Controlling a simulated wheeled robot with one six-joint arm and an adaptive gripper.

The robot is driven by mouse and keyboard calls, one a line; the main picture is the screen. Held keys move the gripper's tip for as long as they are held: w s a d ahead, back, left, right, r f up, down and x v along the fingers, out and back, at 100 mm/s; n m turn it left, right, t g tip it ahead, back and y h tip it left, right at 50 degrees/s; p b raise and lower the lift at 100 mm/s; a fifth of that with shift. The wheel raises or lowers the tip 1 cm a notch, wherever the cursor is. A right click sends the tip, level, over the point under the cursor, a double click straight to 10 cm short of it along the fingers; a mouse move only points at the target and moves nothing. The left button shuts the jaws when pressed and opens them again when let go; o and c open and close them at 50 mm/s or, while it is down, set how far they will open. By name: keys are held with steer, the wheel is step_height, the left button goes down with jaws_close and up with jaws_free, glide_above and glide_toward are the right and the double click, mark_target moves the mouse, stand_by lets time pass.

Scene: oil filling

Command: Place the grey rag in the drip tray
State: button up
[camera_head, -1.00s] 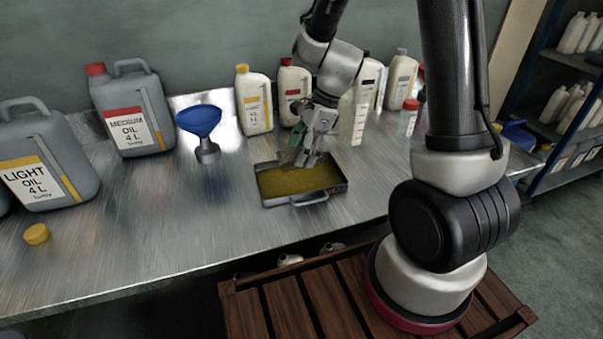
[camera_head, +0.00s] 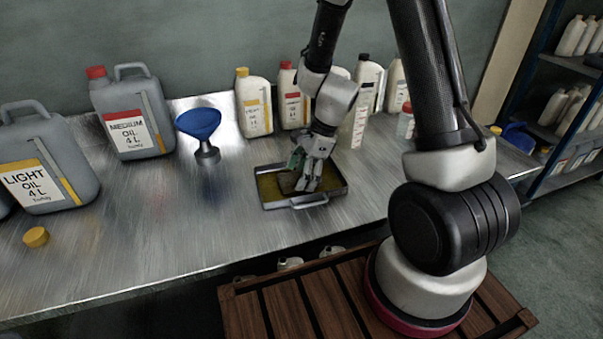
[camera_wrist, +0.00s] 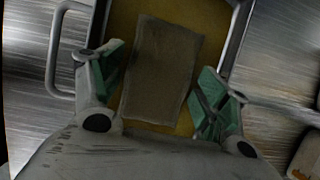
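The drip tray (camera_head: 264,200) is a shallow metal pan with yellow oil and a front handle, standing on the bench. The grey rag (camera_wrist: 163,72) lies flat over the yellow bottom of the tray in the wrist view; in the head view it shows as a dark patch (camera_head: 288,183) beside my fingers. My gripper (camera_head: 301,184) points down into the tray. In the wrist view its two green-padded fingers (camera_wrist: 158,85) stand wide apart, one on each side of the rag. The near end of the rag is close to my gripper's palm.
A blue funnel (camera_head: 199,124) stands left of the tray. Grey oil cans (camera_head: 131,112) stand further left, with a yellow cap (camera_head: 36,237) on the bench. Several white bottles (camera_head: 254,104) line the back, close behind my arm. The bench front left of the tray is clear.

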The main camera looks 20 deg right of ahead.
stand_by(0.3)
steer(key=v, duration=1.2)
steer(key=s+d+r+n+t+h, duration=0.2)
steer(key=s+d+r+n, duration=0.2)
steer(key=s+r+n, duration=0.4)
steer(key=s+d+r+n+t+h, duration=0.2)
steer(key=s+d+r+n, duration=0.3)
steer(key=s+r+n, duration=0.4)
steer(key=shift+s+d+n+h, duration=0.3)
steer(key=shift+s+n, duration=0.5)
steer(key=shift+s, duration=0.2)
steer(key=shift+r, duration=0.15)
